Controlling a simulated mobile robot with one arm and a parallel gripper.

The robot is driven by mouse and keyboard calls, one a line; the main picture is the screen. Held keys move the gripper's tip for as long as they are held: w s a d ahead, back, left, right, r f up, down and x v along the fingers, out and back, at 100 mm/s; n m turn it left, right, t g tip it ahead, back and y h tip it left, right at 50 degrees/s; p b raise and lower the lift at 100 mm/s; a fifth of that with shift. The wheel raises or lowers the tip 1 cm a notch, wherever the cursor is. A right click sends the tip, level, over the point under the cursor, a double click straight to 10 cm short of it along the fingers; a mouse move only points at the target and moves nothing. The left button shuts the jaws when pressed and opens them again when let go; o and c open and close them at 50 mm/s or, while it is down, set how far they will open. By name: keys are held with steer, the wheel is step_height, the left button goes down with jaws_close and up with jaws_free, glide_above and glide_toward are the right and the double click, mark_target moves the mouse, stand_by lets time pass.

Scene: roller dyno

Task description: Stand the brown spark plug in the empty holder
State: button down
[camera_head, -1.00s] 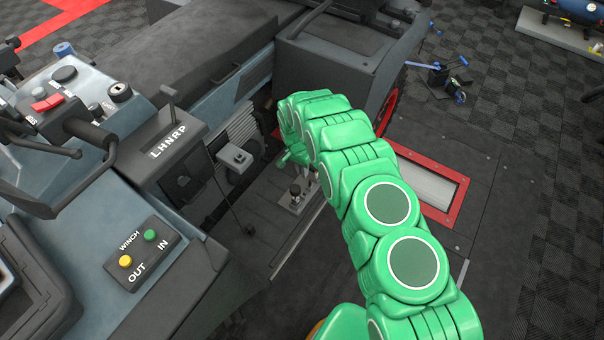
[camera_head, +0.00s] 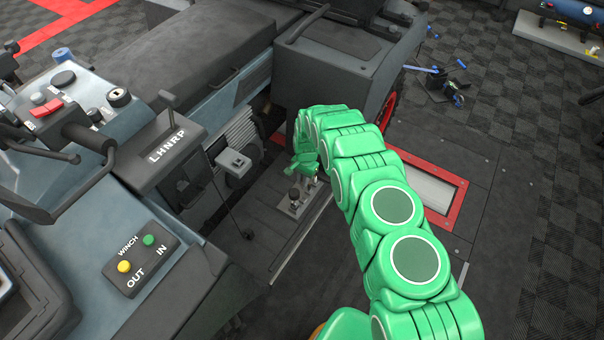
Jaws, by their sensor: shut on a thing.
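My gripper (camera_head: 302,173), at the end of my green arm, is shut, low over the vehicle's footwell floor. It appears to hold the brown spark plug, but the plug is mostly hidden and too small to make out. A small light metal holder plate (camera_head: 289,209) lies on the floor just below and in front of my gripper. A dark-topped piece (camera_head: 294,193) stands upright on the plate, and another small upright part (camera_head: 311,181) shows beside it. I cannot tell which holder is empty, or whether the held plug touches the plate.
The grey console with the LHNRP shift lever (camera_head: 165,150) and winch buttons (camera_head: 137,255) stands at left. A grey pedal box (camera_head: 233,162) is left of my gripper. The seat (camera_head: 175,60) is behind.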

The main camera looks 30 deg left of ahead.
steer(key=shift+f, duration=3.35)
steer(key=shift+f, duration=1.75)
steer(key=c, duration=1.1)
jaws_free()
steer(key=shift+o, duration=0.2)
steer(key=shift+r, duration=0.2)
step_height(320, 180, up, 8)
steer(key=w, duration=0.1)
steer(key=shift+f, duration=0.25)
